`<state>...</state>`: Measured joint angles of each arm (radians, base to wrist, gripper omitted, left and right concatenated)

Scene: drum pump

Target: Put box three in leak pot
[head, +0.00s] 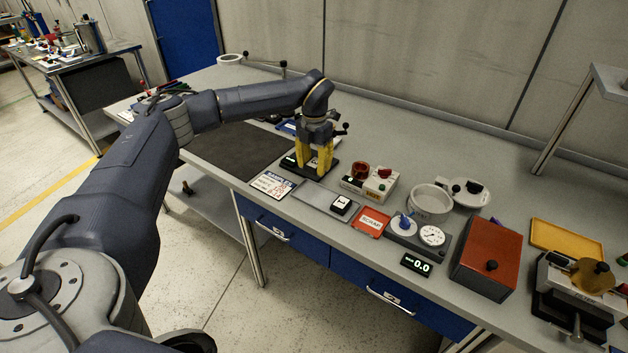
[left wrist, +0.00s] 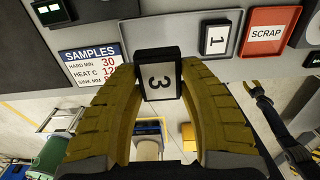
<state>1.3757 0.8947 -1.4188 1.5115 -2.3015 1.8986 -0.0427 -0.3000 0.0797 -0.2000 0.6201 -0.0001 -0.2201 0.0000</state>
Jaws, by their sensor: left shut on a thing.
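My left gripper (head: 316,163) points down over the near side of the bench, left of the small equipment. In the head view the fingers mostly hide the box. A round, pale, open pot (head: 430,201) stands on the bench to the right; it looks like the leak pot, but I cannot read a label on it. A round lid-like piece with black knobs (head: 469,192) lies beside it.
Box one (head: 341,205) sits on a grey plate (head: 315,196) next to the red SCRAP card (head: 370,221). A cream switch box (head: 369,183), a gauge unit (head: 418,233) and a red box (head: 486,257) stand along the bench. A dark mat (head: 228,143) lies clear at left.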

